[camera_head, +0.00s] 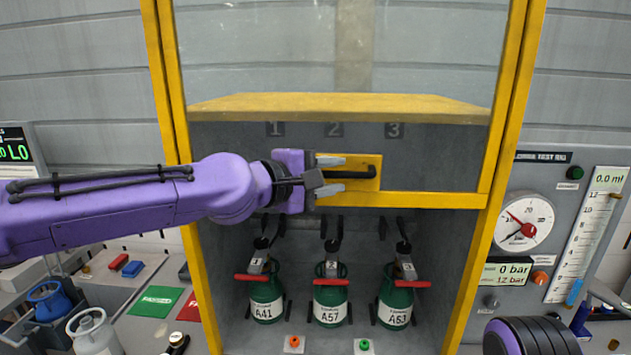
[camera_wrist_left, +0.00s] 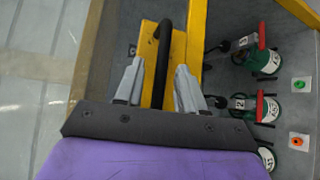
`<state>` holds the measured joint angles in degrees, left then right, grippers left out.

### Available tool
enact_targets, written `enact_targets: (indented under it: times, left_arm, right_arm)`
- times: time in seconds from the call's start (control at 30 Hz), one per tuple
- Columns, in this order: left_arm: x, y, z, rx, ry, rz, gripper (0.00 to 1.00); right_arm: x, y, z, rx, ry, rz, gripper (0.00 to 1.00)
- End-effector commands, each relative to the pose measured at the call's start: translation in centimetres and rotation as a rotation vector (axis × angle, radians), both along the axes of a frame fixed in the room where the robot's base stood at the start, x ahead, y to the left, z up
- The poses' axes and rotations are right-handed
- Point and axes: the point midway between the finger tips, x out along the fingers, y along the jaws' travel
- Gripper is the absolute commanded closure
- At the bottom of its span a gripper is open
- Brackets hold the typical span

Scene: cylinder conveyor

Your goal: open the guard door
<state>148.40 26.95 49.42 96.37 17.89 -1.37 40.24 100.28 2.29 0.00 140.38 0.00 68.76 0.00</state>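The guard door is a clear pane in a yellow frame (camera_head: 430,199) on a tall cabinet. Its lower rail is above the cylinders, and the space below the rail is open. A black bar handle (camera_head: 352,174) sits on a yellow plate on this rail; it also shows in the left wrist view (camera_wrist_left: 164,50). My left gripper (camera_head: 331,174) is at the handle with its fingers apart. In the left wrist view the handle lies between the two fingertips (camera_wrist_left: 160,70), with a visible gap on each side. My right gripper is out of view.
Several green cylinders stand inside the cabinet, labelled A41 (camera_head: 266,311), A57 (camera_head: 330,313) and A63 (camera_head: 395,316). A gauge panel (camera_head: 525,221) is on the right. On the left are a blue cylinder (camera_head: 48,303), a white cylinder (camera_head: 95,335) and a green mat (camera_head: 157,300).

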Motion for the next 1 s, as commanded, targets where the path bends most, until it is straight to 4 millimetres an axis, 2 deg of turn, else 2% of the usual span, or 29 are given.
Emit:
enact_targets:
  times: [0.03,0.2,0.4,0.77,0.87,0.93,1.0]
  left_arm:
    - [-0.9,1.0,-0.1,-0.001,-0.006,0.000,0.61]
    - [-3.6,4.0,0.5,-0.001,-0.005,0.001,0.61]
    - [-5.4,5.9,1.0,0.000,-0.001,0.000,0.61]
    - [-5.5,6.1,1.2,0.010,-0.014,0.000,0.61]
    - [-4.3,7.1,1.9,0.021,-0.103,0.084,0.61]
    - [-2.8,8.8,-0.6,0.084,-0.162,0.211,0.61]
    - [-0.9,10.5,-7.4,0.194,-0.156,0.317,0.61]
  right_arm:
    - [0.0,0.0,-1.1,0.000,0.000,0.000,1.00]
    - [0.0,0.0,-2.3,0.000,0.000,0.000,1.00]
    - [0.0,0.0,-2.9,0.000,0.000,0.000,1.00]
    - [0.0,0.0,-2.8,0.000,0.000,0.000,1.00]
    - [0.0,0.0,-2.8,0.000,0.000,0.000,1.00]
    - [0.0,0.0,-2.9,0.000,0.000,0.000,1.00]
    - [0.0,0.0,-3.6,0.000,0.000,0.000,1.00]
